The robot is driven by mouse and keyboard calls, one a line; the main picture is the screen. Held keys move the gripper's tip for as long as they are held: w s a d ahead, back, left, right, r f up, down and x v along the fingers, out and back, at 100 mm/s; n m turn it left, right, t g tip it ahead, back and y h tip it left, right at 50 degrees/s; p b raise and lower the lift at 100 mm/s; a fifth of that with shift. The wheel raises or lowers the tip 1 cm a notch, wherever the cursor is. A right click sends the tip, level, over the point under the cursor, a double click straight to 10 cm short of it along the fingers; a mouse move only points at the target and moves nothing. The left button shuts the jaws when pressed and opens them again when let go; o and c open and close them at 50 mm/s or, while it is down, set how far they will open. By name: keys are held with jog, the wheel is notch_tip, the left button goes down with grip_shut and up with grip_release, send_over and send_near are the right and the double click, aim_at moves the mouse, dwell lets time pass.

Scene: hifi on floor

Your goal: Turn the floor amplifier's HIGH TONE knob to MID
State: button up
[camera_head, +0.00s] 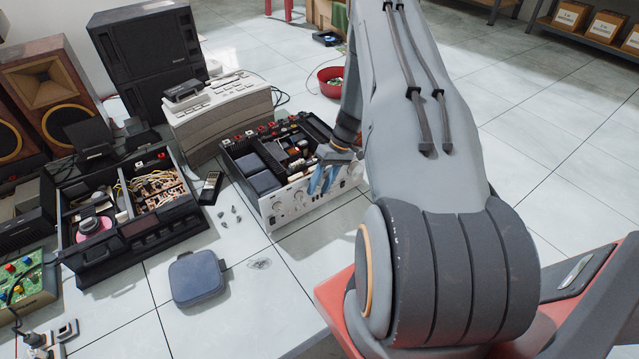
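The floor amplifier (290,211) stands on the tiles left of my arm, its top open and its silver front panel with round knobs facing me. My gripper (322,187) has blue fingers and is in front of the panel, right of its middle, covering part of it. The fingers look close together with a narrow gap. I cannot tell whether they touch or hold a knob. Several knobs show left of the fingers, and a larger one is to the right. The labels are too small to read, so the HIGH TONE knob and its setting cannot be made out.
An opened black deck (133,222) stands to the left. A blue-grey pouch (197,278) and small loose parts (229,214) lie on the floor in front. A beige device (222,116) stands behind the amplifier and a red bowl (331,82) farther back. Floor before the panel is mostly clear.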

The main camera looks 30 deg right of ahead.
jog(key=shift+a+r+h+p, duration=0.2)
jog(key=shift+h+p, duration=0.1)
jog(key=shift+h, duration=0.6)
jog(key=shift+a+f+h, duration=0.1)
jog(key=shift+a+h, duration=0.05)
jog(key=shift+h, duration=0.75)
jog(key=shift+a+f+h+b, duration=0.15)
jog(key=shift+h+b, duration=0.55)
jog(key=shift+b, duration=0.55)
jog(key=shift+h+b, duration=0.3)
jog(key=shift+b, duration=0.5)
jog(key=shift+h+b, duration=0.4)
jog(key=shift+b, duration=0.55)
jog(key=s+a+r+p, duration=0.2)
jog(key=r+p, duration=0.3)
jog(key=r, duration=0.5)
jog(key=s+a+r+p, duration=0.2)
jog(key=r+p, duration=0.4)
jog(key=r, duration=0.4)
jog(key=s+a+r+p, duration=0.3)
jog(key=r+p, duration=0.3)
jog(key=r, duration=0.4)
jog(key=shift+a+r, duration=0.3)
jog(key=shift+r, duration=0.1)
